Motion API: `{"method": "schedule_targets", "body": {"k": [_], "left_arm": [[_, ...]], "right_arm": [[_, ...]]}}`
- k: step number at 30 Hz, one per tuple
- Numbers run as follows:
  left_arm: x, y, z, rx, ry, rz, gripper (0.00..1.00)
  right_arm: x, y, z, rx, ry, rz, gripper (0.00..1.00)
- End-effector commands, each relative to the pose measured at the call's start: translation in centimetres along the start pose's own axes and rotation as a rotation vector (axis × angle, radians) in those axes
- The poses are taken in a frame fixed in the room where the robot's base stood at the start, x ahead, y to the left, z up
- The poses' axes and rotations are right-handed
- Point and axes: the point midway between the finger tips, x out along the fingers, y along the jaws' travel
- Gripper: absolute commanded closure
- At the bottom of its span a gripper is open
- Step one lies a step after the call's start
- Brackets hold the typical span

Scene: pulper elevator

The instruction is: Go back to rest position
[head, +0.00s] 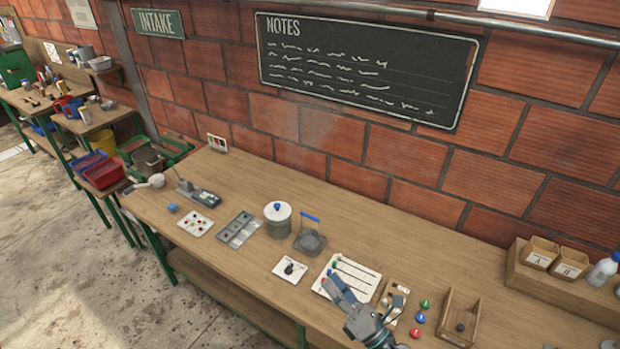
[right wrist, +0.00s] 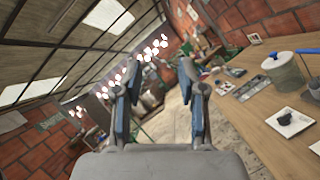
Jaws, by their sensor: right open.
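My left gripper is not in view.
A lidded grey pot (head: 278,220), a grey tray (head: 239,229) and a white card (head: 290,270) are on the bench. Several coloured balls (head: 422,311) and a wooden holder (head: 459,318) are right of my gripper. A brick wall (head: 330,130) stands behind.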

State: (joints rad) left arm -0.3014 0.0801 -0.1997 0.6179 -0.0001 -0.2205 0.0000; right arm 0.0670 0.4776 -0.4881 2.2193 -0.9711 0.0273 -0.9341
Motion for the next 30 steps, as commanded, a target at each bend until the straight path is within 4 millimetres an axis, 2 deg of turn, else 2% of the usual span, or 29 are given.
{"method": "schedule_targets", "body": {"k": [1, 2, 4, 5, 6, 9, 12, 15, 21, 25, 27, 30], "left_arm": [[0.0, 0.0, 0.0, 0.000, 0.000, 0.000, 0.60], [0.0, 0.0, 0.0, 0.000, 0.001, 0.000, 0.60], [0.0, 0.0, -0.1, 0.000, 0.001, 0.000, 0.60], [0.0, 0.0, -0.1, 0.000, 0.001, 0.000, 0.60], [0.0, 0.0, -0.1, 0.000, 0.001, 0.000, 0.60], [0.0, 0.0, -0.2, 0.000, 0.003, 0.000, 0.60], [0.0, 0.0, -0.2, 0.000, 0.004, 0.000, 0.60], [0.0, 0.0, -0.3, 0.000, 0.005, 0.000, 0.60], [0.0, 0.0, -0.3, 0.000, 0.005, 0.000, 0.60], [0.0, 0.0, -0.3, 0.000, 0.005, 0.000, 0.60], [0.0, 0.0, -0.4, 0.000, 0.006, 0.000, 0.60], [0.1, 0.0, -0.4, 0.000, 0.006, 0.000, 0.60]], "right_arm": [[-1.4, -2.3, 1.3, 0.204, -0.117, -0.131, 0.60], [-2.5, -3.9, 2.0, 0.333, -0.193, -0.215, 0.60], [-6.1, -8.0, 2.5, 0.632, -0.372, -0.414, 0.60], [-8.0, -9.7, 2.3, 0.754, -0.450, -0.501, 0.60], [-10.8, -11.6, 1.5, 0.910, -0.553, -0.613, 0.60], [-17.5, -14.5, -1.7, 1.227, -0.785, -0.867, 0.60], [-23.0, -15.1, -5.3, 1.444, -0.972, -1.073, 0.60], [-27.3, -14.5, -8.4, 1.590, -1.122, -1.240, 0.60], [-33.6, -11.4, -13.3, 1.771, -1.369, -1.524, 0.60], [-36.8, -8.9, -15.8, 1.836, -1.509, -1.692, 0.60], [-37.2, -11.3, -17.4, 1.824, -1.500, -1.694, 0.60], [-38.2, -13.8, -19.7, 1.815, -1.501, -1.711, 0.60]]}}
